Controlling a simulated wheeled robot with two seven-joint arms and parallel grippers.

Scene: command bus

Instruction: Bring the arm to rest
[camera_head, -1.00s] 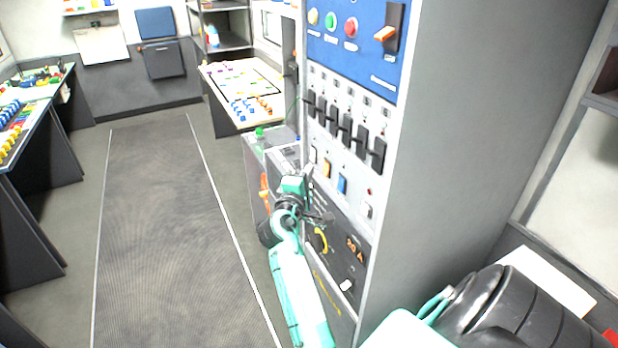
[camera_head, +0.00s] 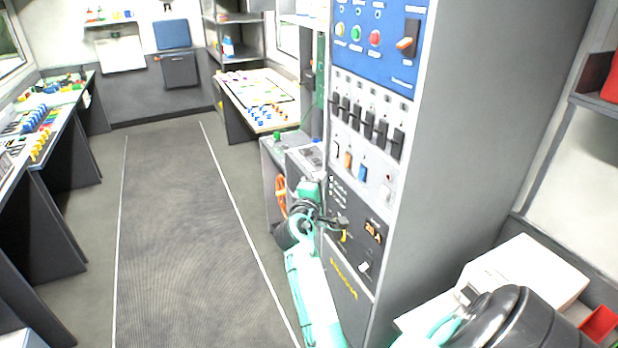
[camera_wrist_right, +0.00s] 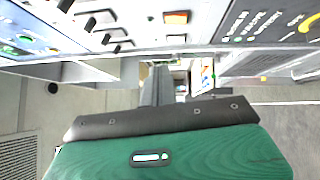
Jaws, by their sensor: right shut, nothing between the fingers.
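My right arm, mint green and black, reaches up from the bottom of the head view beside the front of the grey switch cabinet (camera_head: 440,130). Its right gripper (camera_head: 328,217) is shut and empty, close to the lower front panel. I cannot tell whether it touches the panel. In the right wrist view the green wrist housing (camera_wrist_right: 170,155) fills the bottom, with the cabinet's switches upside down above it. My left gripper is not in view.
The cabinet carries a blue panel (camera_head: 378,60) with buttons and a row of black levers (camera_head: 368,125). An orange coil (camera_head: 281,196) hangs beyond the gripper. Tables with small coloured parts stand at left and back. The ribbed floor mat (camera_head: 185,230) is clear.

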